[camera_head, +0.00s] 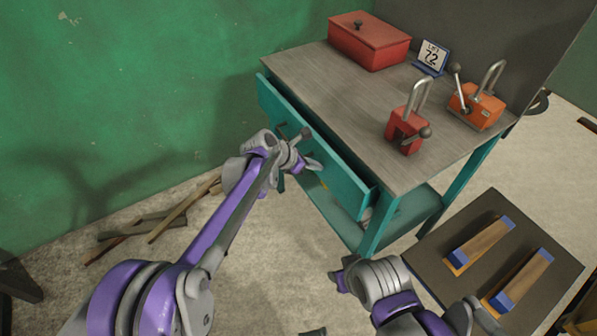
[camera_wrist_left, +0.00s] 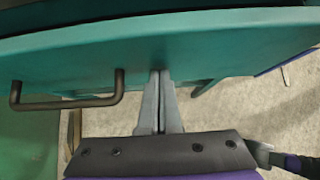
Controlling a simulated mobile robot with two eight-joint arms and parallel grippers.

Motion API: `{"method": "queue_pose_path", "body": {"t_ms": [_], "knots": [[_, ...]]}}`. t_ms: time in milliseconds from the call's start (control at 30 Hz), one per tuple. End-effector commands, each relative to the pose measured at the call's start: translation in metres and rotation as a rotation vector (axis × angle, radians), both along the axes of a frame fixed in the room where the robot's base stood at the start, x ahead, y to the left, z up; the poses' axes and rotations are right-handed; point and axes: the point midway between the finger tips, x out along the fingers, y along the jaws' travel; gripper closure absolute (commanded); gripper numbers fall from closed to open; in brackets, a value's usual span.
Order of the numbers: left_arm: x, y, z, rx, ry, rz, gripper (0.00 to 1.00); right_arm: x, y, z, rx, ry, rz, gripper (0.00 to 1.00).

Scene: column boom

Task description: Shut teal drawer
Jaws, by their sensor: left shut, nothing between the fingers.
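The teal drawer (camera_head: 345,182) sits under the grey top of a workbench and stands partly pulled out, with a gap behind its front. In the left wrist view its teal front (camera_wrist_left: 220,48) spans the picture, with a dark bar handle (camera_wrist_left: 68,103) at the left. My left gripper (camera_head: 316,164) is at the drawer front. Its fingers (camera_wrist_left: 160,74) are shut and empty, to the right of the handle. The tips are at or very near the front; I cannot tell if they touch. My right gripper (camera_head: 340,280) is low, in front of the bench; its jaws are unclear.
The bench top (camera_head: 330,105) carries a red box (camera_head: 370,42), a number sign (camera_head: 432,56), a red padlock-like block (camera_head: 406,130) and an orange one (camera_head: 476,106). A dark board (camera_head: 490,245) with two blue-ended wooden blocks is at right. Wood strips (camera_head: 165,215) lie on the floor at left.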

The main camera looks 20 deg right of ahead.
Motion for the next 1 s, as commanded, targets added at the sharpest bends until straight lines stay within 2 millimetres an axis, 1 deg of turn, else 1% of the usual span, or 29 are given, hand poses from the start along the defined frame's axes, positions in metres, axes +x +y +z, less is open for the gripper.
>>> {"method": "queue_pose_path", "body": {"t_ms": [33, 100, 300, 400, 633, 1000], "knots": [[0.002, -0.01, 0.001, 0.0, -0.001, -0.002, 1.0, 0.0, 0.0, 0.001, 0.0, 0.0, 0.0, 0.55], [0.005, -0.02, 0.001, 0.0, -0.001, -0.003, 1.0, 0.0, 0.0, 0.002, 0.0, -0.001, 0.0, 0.55], [0.011, -0.042, 0.0, 0.0, -0.001, -0.002, 1.0, 0.0, 0.0, 0.004, 0.0, -0.001, 0.0, 0.55], [0.013, -0.049, 0.0, 0.0, -0.001, -0.001, 1.0, 0.0, 0.0, 0.005, 0.0, -0.002, 0.0, 0.55], [0.016, -0.057, 0.0, -0.001, -0.002, 0.0, 1.0, 0.0, 0.0, 0.005, 0.0, -0.002, 0.0, 0.55], [0.016, -0.06, 0.002, -0.005, -0.003, 0.001, 1.0, 0.0, 0.0, 0.005, 0.0, -0.002, 0.0, 0.55]]}}
